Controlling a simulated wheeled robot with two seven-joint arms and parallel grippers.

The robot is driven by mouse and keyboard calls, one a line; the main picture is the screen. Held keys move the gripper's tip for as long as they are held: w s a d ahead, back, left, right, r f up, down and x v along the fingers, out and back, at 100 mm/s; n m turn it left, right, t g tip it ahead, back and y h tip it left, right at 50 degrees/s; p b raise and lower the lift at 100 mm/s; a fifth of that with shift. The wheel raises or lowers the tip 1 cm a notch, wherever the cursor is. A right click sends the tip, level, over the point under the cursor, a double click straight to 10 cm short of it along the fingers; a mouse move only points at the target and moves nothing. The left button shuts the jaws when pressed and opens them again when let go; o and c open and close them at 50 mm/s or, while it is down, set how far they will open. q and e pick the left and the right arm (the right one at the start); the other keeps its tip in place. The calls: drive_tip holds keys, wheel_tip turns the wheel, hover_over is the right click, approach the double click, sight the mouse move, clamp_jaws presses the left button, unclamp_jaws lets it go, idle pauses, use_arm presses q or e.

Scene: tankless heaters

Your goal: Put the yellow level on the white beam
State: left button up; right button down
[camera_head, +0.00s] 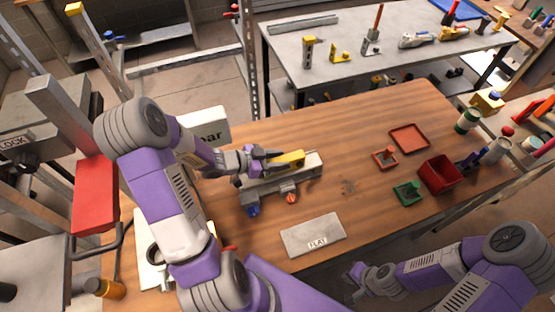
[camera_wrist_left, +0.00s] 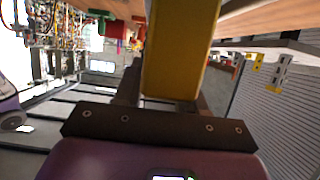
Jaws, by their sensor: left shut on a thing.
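The yellow level (camera_head: 291,158) is at the end of my left gripper (camera_head: 272,160), which is shut on it. It lies lengthwise along the top of the white beam (camera_head: 309,168); I cannot tell whether it touches the beam or hangs just above. The gripper hides the level's left end. In the left wrist view the level (camera_wrist_left: 180,50) fills the upper middle, running away from the dark gripper body. The beam rests on the wooden table over a grey fixture with blue and red knobs. My right gripper (camera_head: 352,284) is low at the front, away from the beam; its finger opening is unclear.
A grey plate marked FLAT (camera_head: 313,235) lies in front of the beam. Red tray (camera_head: 409,138), red bin (camera_head: 440,174) and green holder (camera_head: 408,193) stand to the right. A white box (camera_head: 205,126) stands behind my left arm.

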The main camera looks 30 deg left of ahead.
use_arm(q)
drive_tip(key=shift+f, duration=0.15)
drive_tip(key=o, duration=1.1)
drive_tip(key=shift+o, duration=0.2)
drive_tip(key=shift+s+a+r, duration=0.15)
drive_tip(key=shift+a+r, duration=0.05)
drive_tip(key=shift+r, duration=0.1)
drive_tip(key=p+v, duration=0.2)
drive_tip(key=v, duration=0.9)
drive_tip(key=shift+s, duration=0.25)
drive_tip(key=shift+w+a, duration=0.1)
